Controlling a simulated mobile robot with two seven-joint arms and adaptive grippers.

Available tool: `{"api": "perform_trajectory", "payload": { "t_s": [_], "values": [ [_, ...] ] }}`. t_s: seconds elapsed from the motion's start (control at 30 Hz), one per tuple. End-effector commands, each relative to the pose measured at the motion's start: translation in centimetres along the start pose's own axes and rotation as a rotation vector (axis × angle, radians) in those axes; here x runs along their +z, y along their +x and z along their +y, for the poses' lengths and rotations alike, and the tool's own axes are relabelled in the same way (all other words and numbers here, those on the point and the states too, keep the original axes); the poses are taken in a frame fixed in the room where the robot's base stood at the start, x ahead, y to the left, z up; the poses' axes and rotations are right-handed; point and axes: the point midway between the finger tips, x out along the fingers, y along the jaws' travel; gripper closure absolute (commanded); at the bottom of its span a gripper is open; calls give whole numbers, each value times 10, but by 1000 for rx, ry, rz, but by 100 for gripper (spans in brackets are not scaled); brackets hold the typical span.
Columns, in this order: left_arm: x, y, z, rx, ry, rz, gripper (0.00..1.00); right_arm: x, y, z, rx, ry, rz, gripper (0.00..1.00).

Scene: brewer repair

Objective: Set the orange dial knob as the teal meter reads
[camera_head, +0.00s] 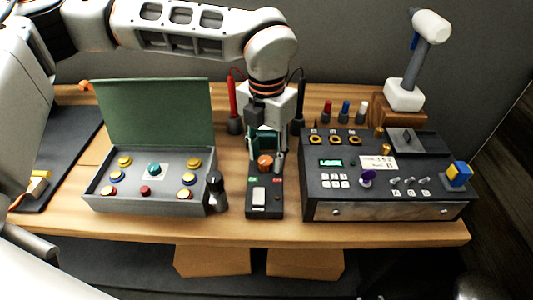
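The orange dial knob (265,162) sits on the dark meter at the middle of the table. A teal part of the meter (265,138) shows behind the knob, mostly covered by my gripper, so I cannot read it. The meter's front (265,205) has a pale grey switch plate and small green and red labels. My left gripper (266,160) points down from above, its fingers beside the knob. I cannot tell whether they touch it. My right gripper is out of view.
An open grey case (150,206) with coloured buttons and a green lid stands left. A dark console (390,208) with a green display stands right. Red (232,100) and black probes stand behind the meter. A hammer (424,42) stands at the back right.

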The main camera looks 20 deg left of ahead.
Motion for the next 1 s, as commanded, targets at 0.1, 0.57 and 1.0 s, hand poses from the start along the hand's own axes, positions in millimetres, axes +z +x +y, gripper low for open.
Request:
{"api": "perform_trajectory", "payload": {
  "t_s": [0.1, 0.57, 1.0],
  "values": [
    [0, 0, 0, 0, -1, 1, 60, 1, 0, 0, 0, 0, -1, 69],
    [1, -28, 0, -1, -2, -3, 60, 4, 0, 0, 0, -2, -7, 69],
    [0, -107, 0, 1, -2, -1, 60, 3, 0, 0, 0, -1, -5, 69]
  ]
}}
